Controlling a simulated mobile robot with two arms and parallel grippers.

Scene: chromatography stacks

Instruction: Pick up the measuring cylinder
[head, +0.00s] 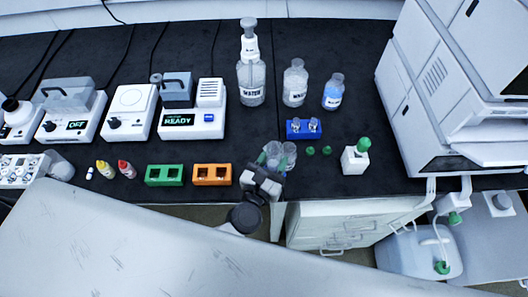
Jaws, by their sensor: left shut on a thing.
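My left gripper (264,176) is over the front edge of the black bench and is shut on a clear vessel, which I take for the measuring cylinder (271,154). The gripper hides the lower part of this vessel. Another clear vessel (289,153) stands close on its right; I cannot tell whether the two touch. At this size I cannot make out any scale marks, nor whether the held vessel is clear of the bench. My right gripper is not in view.
Behind the gripper are a blue vial rack (303,134) and a tall wash bottle (250,75). An orange block (212,182) is close on the left, a green block (164,182) beyond it. A white holder with a green cap (355,158) stands right, before a large white instrument (440,90).

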